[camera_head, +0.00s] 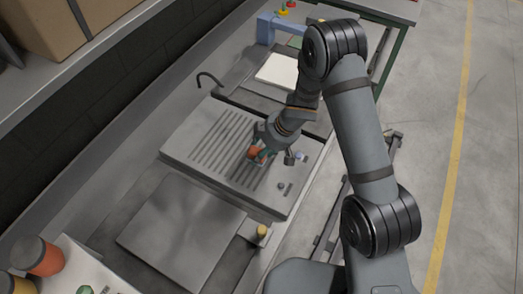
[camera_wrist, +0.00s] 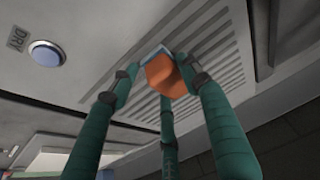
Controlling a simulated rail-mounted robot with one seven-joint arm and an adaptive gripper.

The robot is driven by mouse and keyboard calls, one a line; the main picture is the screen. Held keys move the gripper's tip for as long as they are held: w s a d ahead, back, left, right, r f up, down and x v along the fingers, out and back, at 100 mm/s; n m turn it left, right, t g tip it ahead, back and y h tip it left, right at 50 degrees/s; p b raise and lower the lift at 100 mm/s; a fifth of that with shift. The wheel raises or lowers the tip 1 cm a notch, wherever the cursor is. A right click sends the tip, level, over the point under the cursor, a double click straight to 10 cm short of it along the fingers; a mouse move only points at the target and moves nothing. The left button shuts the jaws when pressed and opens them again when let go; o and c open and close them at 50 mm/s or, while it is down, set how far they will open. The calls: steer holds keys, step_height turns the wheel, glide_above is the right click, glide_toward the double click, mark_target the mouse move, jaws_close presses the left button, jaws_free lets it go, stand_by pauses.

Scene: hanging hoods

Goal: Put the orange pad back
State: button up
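The orange pad (camera_head: 254,152) is at the tips of my gripper (camera_head: 262,150), over the slotted panel in the head view. In the wrist view the orange pad (camera_wrist: 166,76), with a pale blue-grey edge, sits between the three green fingers of my gripper (camera_wrist: 160,72). The fingers close in around it and appear to hold it. The slotted panel (camera_wrist: 215,55) fills the background behind it. Whether the pad touches the panel is hard to tell.
A blue round button (camera_wrist: 46,53) marked DRY is on the panel's face. A flat grey plate (camera_head: 180,235) lies nearer, with a yellow-topped knob (camera_head: 262,230) beside it. An orange jar (camera_head: 40,256) stands at lower left. A dark hook (camera_head: 208,78) rises behind the slotted panel.

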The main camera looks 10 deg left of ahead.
steer(key=shift+o, duration=1.4)
steer(key=shift+r+p, duration=0.3)
steer(key=shift+r, duration=0.15)
steer(key=p+v, duration=0.5)
steer(key=v, duration=0.6)
steer(key=shift+d+r, duration=0.2)
steer(key=shift+r, duration=0.05)
